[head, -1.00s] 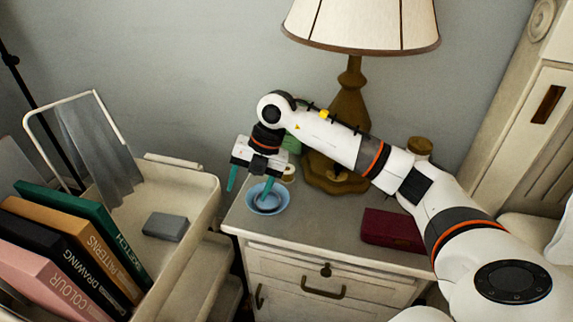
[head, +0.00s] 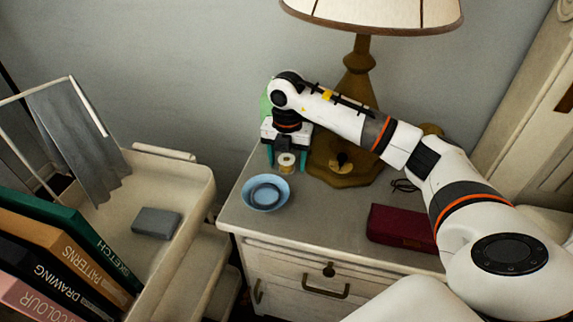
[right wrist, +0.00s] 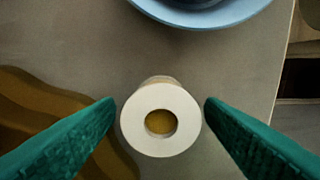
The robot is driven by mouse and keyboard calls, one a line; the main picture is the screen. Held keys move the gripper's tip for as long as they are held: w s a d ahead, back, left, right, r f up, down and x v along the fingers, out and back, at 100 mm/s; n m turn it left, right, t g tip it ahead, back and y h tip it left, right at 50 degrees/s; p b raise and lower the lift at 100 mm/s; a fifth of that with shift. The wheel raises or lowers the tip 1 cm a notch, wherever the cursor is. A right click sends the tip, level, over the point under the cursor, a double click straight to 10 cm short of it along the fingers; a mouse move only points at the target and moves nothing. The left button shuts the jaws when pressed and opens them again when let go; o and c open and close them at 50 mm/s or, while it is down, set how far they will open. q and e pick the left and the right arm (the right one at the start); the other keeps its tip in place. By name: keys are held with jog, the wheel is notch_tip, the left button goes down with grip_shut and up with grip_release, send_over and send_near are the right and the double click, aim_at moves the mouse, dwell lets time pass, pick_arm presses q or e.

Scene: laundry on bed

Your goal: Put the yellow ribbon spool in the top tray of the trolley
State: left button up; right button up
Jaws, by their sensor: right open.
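The yellow ribbon spool (head: 286,162) stands upright on the nightstand, behind the blue bowl. In the right wrist view its pale round end (right wrist: 137,122) with a yellow centre faces the camera. My right gripper (head: 286,167) is open, with one green finger on each side of the spool. In the right wrist view both fingers (right wrist: 160,110) show a gap to the spool. The trolley's top tray (head: 190,190) is at the left and holds books and a grey box. My left gripper is not in view.
A blue bowl (head: 266,193) sits just in front of the spool. The lamp (head: 345,172) stands close to the right of the gripper. A dark red case (head: 400,227) lies at the right. A grey box (head: 156,222) and several books (head: 75,235) occupy the tray.

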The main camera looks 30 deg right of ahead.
jog(key=shift+c, duration=0.4)
jog(key=c, duration=1)
jog(key=shift+o, duration=0.2)
jog(key=shift+r, duration=0.15)
